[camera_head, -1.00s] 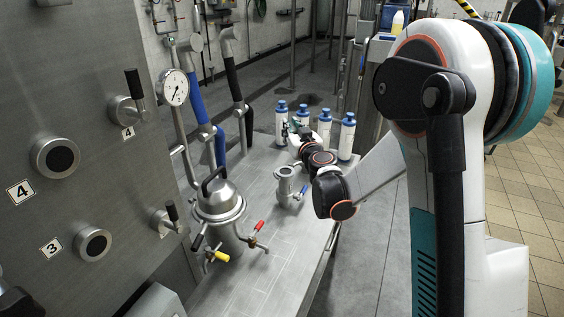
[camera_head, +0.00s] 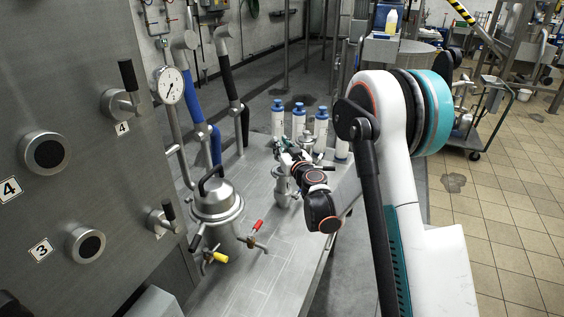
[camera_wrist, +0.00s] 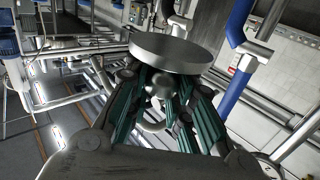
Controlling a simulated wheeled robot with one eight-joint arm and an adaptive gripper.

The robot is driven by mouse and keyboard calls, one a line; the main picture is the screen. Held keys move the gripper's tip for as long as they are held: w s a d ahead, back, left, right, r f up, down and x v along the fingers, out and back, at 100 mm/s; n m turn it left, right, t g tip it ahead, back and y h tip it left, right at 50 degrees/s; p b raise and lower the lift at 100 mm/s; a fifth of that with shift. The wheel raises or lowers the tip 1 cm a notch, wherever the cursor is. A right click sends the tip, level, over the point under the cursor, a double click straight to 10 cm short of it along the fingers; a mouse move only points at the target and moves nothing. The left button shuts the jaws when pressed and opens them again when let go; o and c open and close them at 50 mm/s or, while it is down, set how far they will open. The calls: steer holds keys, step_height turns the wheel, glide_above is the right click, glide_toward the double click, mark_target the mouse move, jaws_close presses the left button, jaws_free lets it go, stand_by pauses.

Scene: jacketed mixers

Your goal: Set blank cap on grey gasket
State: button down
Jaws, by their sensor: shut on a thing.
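The blank cap (camera_wrist: 178,48) is a round, flat metal disc in the wrist view. My gripper (camera_wrist: 160,88), with green fingers, is shut on it and holds it at the fingertips. In the head view my gripper (camera_head: 288,148) is at or just above the top of a short steel pipe fitting (camera_head: 283,186) on the bench. My gripper covers the fitting's top, so I cannot make out the grey gasket, nor tell whether the cap touches it.
Several white bottles with blue caps (camera_head: 278,118) stand close behind my gripper. A domed steel vessel (camera_head: 217,205) with red and yellow valve handles stands front left on the bench (camera_head: 262,285). A blue pipe (camera_head: 216,145) rises to the left.

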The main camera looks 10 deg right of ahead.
steer(key=shift+s+f+b, duration=0.1)
steer(key=shift+f+b, duration=0.55)
steer(key=shift+f, duration=1.7)
steer(key=shift+f, duration=0.2)
steer(key=c, duration=1.4)
jaws_free()
steer(key=shift+o, duration=0.2)
steer(key=shift+r, duration=0.15)
